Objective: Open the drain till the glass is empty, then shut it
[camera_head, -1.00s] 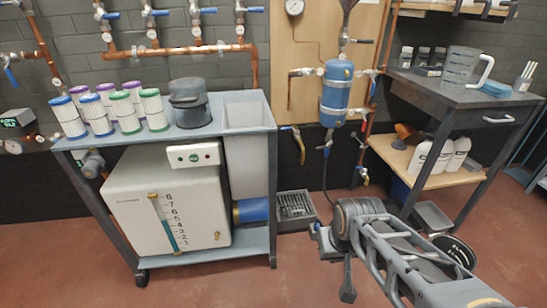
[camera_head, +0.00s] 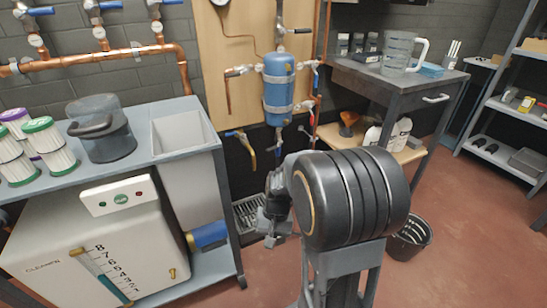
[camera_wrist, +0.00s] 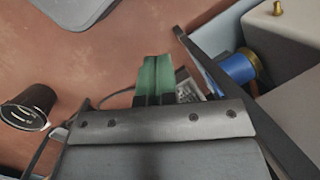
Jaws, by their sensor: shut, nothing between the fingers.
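The sight glass (camera_head: 99,277) is a slanted tube beside a number scale on the front of the white tank (camera_head: 45,275). Teal liquid shows in its lower part; its bottom end is at the picture's edge. A small brass fitting (camera_head: 172,273) sits on the tank's lower right; a brass knob (camera_wrist: 277,8) on the tank shows in the wrist view. A yellow tap with a blue lever (camera_head: 243,145) is on the wall. I cannot tell which fitting is the drain. My gripper (camera_head: 272,238) is low, right of the tank cart. Its green fingertips (camera_wrist: 153,75) are together and empty.
A floor grate (camera_head: 246,214) lies beside the cart, behind my gripper. A blue cylinder (camera_head: 208,236) sticks out from the cart. A black bucket (camera_head: 411,240) stands right of my arm. A side table (camera_head: 395,85) holds a clear jug (camera_head: 400,52). Open red floor lies at the right.

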